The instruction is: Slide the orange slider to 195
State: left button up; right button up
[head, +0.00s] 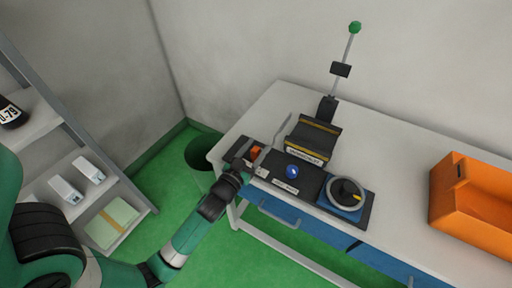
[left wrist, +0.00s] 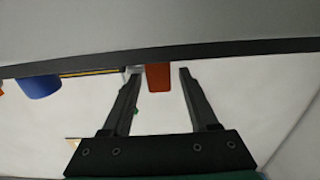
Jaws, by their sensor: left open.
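The orange slider (head: 256,153) is a small orange block at the left end of the dark control panel (head: 312,185) on the table. In the left wrist view the orange slider (left wrist: 158,77) shows between the two fingers. My left gripper (head: 258,165) is open at the panel's left end, close to the slider. In the left wrist view the left gripper's fingers (left wrist: 157,72) stand on either side of the slider, with a gap at each side. Whether they touch it is not clear. The slider's scale is too small to read. My right gripper is not in view.
An orange bin (head: 474,203) stands at the right. A shelf (head: 75,160) stands at the left.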

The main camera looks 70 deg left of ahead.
pick_arm(q)
grip_shut()
dwell(0.3)
dwell(1.1)
